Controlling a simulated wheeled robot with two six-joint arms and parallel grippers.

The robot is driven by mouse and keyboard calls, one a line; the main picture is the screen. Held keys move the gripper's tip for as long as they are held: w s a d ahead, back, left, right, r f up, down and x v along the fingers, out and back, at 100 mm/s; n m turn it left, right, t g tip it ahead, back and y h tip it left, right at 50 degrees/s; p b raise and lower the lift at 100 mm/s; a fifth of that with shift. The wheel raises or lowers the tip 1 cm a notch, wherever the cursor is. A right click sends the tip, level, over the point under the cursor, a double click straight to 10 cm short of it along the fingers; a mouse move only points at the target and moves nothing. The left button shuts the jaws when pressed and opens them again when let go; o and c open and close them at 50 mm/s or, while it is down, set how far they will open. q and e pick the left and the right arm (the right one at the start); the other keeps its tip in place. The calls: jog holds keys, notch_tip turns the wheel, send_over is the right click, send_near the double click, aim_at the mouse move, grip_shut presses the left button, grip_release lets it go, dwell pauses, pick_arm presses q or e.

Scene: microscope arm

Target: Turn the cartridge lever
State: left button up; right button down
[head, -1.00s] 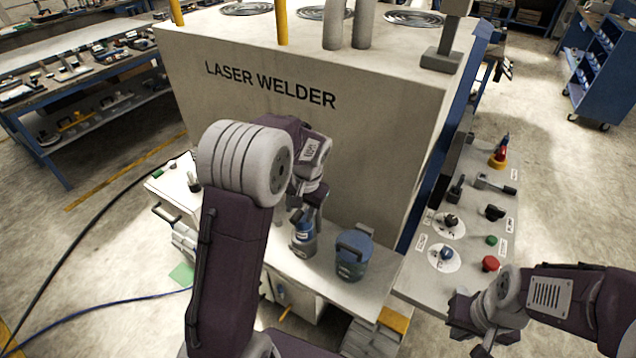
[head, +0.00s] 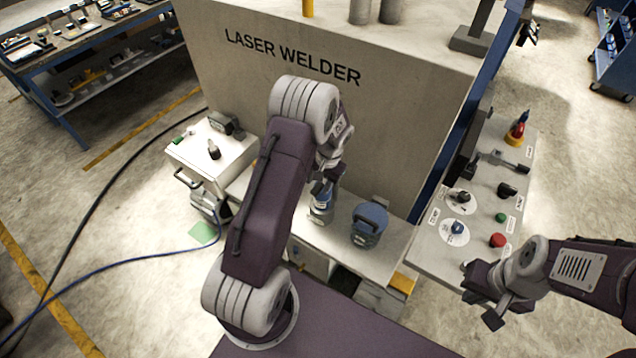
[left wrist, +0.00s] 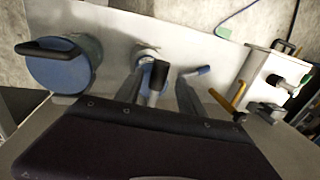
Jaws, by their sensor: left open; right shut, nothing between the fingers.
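My left gripper (head: 324,186) hangs above a small grey and blue upright fitting (head: 320,206) on the welder's front shelf. In the left wrist view, the left gripper (left wrist: 162,70) is open. A black-topped upright lever (left wrist: 158,75) shows between its fingers, apart from or touching them I cannot tell. A pale round base (left wrist: 147,52) lies just behind it. A blue-tipped piece (left wrist: 198,71) shows beside the right-hand finger. Which part is the cartridge lever is not clear. My right gripper (head: 482,296) is shut and empty, below the control panel.
A blue canister with a handle (head: 369,223) stands right of the fitting. The laser welder (head: 400,120) rises behind. The control panel (head: 432,252) has knobs and buttons at the right. A white cabinet (head: 232,150) is at left; a yellow handle (left wrist: 230,98) shows in the wrist view.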

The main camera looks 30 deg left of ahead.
pick_arm(q)
jog(key=shift+f, duration=0.85)
jog(key=shift+a, duration=0.1)
grip_shut()
dwell(0.7)
